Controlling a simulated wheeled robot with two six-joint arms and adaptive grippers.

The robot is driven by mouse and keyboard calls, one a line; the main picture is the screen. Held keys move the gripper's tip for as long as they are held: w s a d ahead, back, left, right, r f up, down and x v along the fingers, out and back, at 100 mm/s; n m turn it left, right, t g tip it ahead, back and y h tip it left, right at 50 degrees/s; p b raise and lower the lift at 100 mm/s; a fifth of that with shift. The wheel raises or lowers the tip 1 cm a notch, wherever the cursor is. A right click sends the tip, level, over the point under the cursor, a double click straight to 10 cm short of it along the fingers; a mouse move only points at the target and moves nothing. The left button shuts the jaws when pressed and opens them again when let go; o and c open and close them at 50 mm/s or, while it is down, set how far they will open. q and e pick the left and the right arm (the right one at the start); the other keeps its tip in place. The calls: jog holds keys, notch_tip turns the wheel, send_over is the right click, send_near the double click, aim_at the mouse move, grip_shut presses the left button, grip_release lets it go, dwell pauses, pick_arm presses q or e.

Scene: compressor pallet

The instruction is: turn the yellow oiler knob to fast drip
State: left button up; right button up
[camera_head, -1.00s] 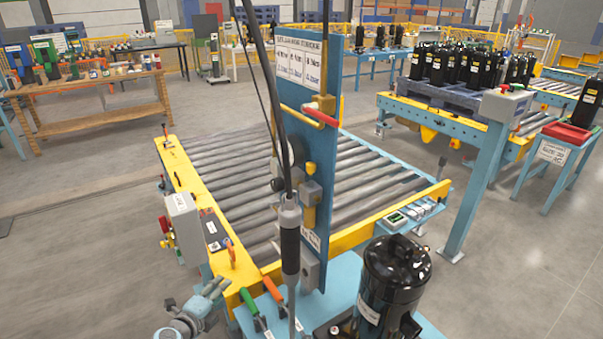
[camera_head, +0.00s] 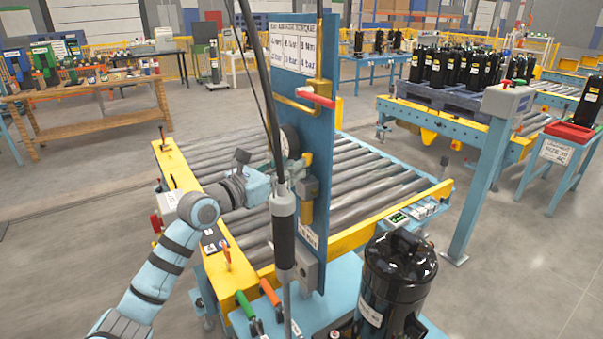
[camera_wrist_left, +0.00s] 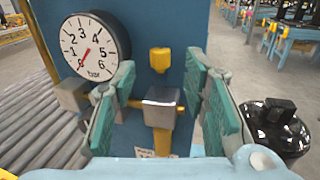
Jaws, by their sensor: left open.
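The yellow oiler knob (camera_wrist_left: 160,59) shows in the left wrist view on the blue panel (camera_wrist_left: 150,20), above a grey block (camera_wrist_left: 162,106) with a yellow part below it. My left gripper (camera_wrist_left: 160,78) is open. Its green-padded fingers stand on either side of the grey block and the knob, with visible space between them and the knob. In the head view, my left gripper (camera_head: 272,178) is at the panel, partly hidden by a hanging tool. I cannot tell the knob's setting. My right gripper is not in view.
A round pressure gauge (camera_wrist_left: 95,46) sits left of the knob, its needle near 0. The hanging tool (camera_head: 284,235) and its cables hang before the panel. A black compressor (camera_head: 398,280) stands to the right. A red-handled valve (camera_head: 317,96) is higher on the panel.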

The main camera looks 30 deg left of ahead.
aim_at(305, 157)
pick_arm(q)
jog(key=b+x, duration=0.1)
jog(key=x, duration=0.4)
jog(key=shift+r, duration=0.1)
jog(key=shift+s, duration=0.1)
grip_shut()
jog(key=y+p, duration=0.1)
jog(key=p, duration=0.2)
jog(key=n+y+p, duration=0.1)
jog(key=p, duration=0.2)
jog(key=r+n+y+p, duration=0.1)
jog(key=p, duration=0.3)
jog(key=shift+d+t+y, duration=0.25)
jog(key=shift+t+y, duration=0.05)
jog(key=shift+y, duration=0.1)
jog(key=shift+f+n, duration=0.25)
jog(key=shift+n, duration=0.05)
jog(key=shift+f+p, duration=0.1)
jog(key=shift+p, duration=0.2)
jog(key=shift+f, duration=0.1)
